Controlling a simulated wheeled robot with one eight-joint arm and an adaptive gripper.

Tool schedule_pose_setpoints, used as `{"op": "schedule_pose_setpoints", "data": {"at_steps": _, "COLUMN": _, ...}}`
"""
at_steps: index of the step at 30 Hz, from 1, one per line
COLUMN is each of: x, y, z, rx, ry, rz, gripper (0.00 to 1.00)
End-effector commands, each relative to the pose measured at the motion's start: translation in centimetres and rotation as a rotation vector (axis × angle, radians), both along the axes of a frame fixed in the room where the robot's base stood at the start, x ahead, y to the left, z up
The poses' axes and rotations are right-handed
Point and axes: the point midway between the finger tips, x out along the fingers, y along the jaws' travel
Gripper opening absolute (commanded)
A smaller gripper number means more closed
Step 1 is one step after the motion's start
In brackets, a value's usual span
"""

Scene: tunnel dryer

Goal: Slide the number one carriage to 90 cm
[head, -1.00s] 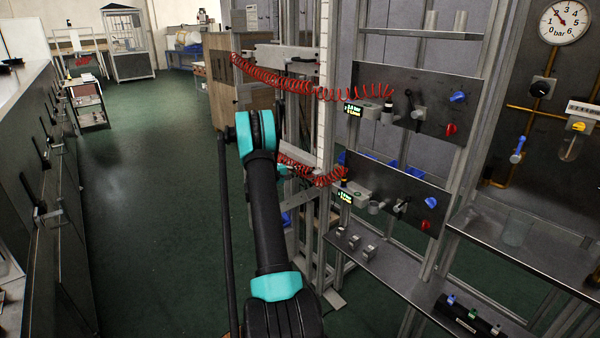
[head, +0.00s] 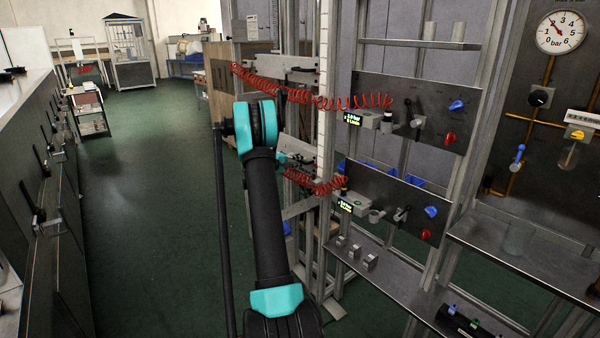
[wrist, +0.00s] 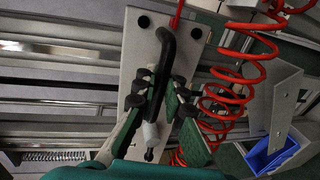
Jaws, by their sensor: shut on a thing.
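In the wrist view my gripper (wrist: 160,88) is closed around the black bar handle (wrist: 168,45) of a pale grey carriage plate (wrist: 140,50). A small white cylindrical fitting (wrist: 151,133) sits on the plate below the fingers. No carriage number is legible. In the head view my arm reaches toward the vertical rail with the white scale strip (head: 323,90); my gripper is mostly hidden behind the arm there. An upper carriage (head: 290,62) shows on the rail, above the arm's reach. The scale figures are too small to read.
Red coiled hoses (head: 345,103) run from the rail to the valve panels (head: 415,115) on the right; coils (wrist: 230,90) hang close beside my gripper. A blue bin (wrist: 270,153) lies at lower right in the wrist view. Open green floor (head: 150,210) lies to the left.

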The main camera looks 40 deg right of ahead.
Motion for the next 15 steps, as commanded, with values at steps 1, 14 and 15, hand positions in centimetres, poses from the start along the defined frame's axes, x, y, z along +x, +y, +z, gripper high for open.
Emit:
{"op": "schedule_pose_setpoints", "data": {"at_steps": 1, "x": 0.11, "y": 0.06, "z": 0.42, "rx": -0.002, "ry": 0.0, "rz": 0.003, "gripper": 0.0}}
{"op": "schedule_pose_setpoints", "data": {"at_steps": 14, "x": 0.1, "y": 0.08, "z": 0.54, "rx": -0.001, "ry": 0.0, "rz": 0.003, "gripper": 0.23}}
{"op": "schedule_pose_setpoints", "data": {"at_steps": 15, "x": 0.08, "y": 0.07, "z": 0.51, "rx": -0.001, "ry": 0.0, "rz": 0.003, "gripper": 0.28}}
